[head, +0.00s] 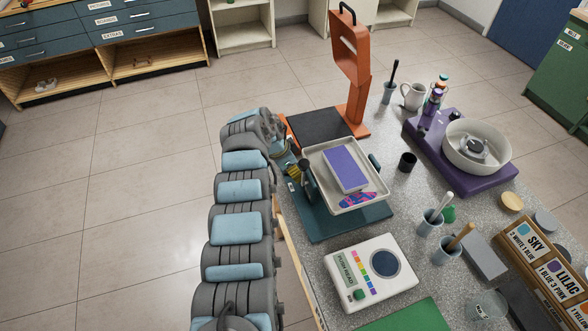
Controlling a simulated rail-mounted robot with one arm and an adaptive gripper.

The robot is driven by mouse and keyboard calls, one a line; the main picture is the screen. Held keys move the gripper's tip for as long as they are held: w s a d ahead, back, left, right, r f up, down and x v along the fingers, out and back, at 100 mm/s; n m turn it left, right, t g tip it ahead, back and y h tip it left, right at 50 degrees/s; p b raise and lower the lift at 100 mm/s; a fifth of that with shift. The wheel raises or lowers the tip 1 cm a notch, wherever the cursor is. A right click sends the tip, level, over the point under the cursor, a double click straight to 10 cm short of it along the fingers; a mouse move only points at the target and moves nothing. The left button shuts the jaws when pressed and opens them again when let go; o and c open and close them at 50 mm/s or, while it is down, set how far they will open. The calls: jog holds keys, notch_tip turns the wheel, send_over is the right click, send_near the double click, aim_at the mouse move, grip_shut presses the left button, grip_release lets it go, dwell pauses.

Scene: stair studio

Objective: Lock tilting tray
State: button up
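A white shallow tray (366,200) sits on a teal base (345,226) on the speckled worktop. A purple block (344,169) and a pink-and-blue patterned piece (357,200) lie in it. A dark upright post with a round top (305,168) stands at the tray's left side, and a dark teal part (375,161) at its right. My gripper (291,169) is at the left edge of the base, close to the post. Its fingers are small and partly hidden, so I cannot tell whether they touch anything or how the lock stands.
An orange stand (352,85) rises behind the tray. A purple wheel unit with a white bowl (459,160) and a dark cup (407,162) are right. A white colour-button device (368,272) is in front. Tool cups (429,224) and labelled boxes (550,262) crowd the right. Open floor lies left.

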grip_shut()
jog(key=shift+p, duration=0.4)
jog(key=shift+w+r+n+p, duration=0.1)
jog(key=shift+r+n+p, duration=0.05)
jog(key=shift+n+p, duration=0.5)
jog(key=shift+w+d+n+t+y+p, duration=0.2)
jog(key=shift+n+t+y+p, duration=0.2)
jog(key=shift+n+p, duration=0.4)
jog(key=shift+w+f+n+t+y+p, duration=0.15)
jog(key=shift+n+p, duration=0.15)
jog(key=shift+n, duration=0.35)
jog(key=shift+w+f+n+t+y+p, duration=0.15)
jog(key=shift+n+p, duration=0.1)
jog(key=shift+n, duration=0.35)
grip_release()
jog(key=shift+r, duration=0.1)
